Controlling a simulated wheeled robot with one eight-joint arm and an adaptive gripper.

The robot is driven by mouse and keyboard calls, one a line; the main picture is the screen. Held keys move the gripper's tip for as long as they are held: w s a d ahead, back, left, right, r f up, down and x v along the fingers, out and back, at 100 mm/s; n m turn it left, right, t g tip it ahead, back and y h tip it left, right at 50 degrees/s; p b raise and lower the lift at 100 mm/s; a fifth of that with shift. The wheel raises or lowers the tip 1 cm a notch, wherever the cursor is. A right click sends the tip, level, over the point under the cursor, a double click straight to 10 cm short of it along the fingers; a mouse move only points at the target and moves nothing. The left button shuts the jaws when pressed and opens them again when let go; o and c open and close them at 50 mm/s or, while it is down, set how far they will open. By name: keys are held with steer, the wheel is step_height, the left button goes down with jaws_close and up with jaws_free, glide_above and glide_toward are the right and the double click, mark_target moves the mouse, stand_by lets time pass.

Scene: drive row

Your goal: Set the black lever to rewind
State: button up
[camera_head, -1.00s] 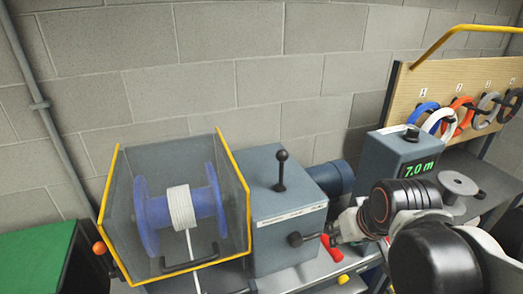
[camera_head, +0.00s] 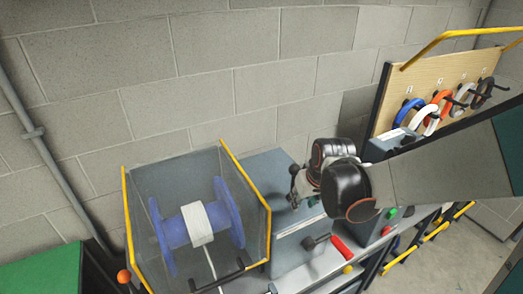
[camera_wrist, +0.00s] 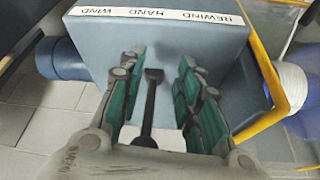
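The black lever (camera_wrist: 150,112) stands on top of the grey-blue drive box (camera_head: 278,170). In the wrist view it shows between the two green-padded fingers of my gripper (camera_wrist: 158,95), with a visible gap on each side. My gripper is open around it and not closed on it. In the head view my gripper (camera_head: 294,190) is over the box top and hides the lever. A white label strip (camera_wrist: 155,14) on the box carries the words rewind, hand and wind, and shows at the top of the wrist view.
A clear guard (camera_head: 160,190) with yellow edges encloses the blue reel (camera_head: 203,236) left of the box. A black knob (camera_head: 310,242) and a red handle (camera_head: 348,249) stick out in front. A board (camera_head: 450,75) with hanging coils stands at right.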

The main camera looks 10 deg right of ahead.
steer(key=w, duration=0.6)
steer(key=w+a, duration=0.1)
steer(key=w, duration=0.1)
steer(key=shift+w+f, duration=0.1)
steer(key=shift+w, duration=0.3)
steer(key=shift+w+f, duration=0.1)
steer(key=shift+f, duration=0.35)
jaws_close()
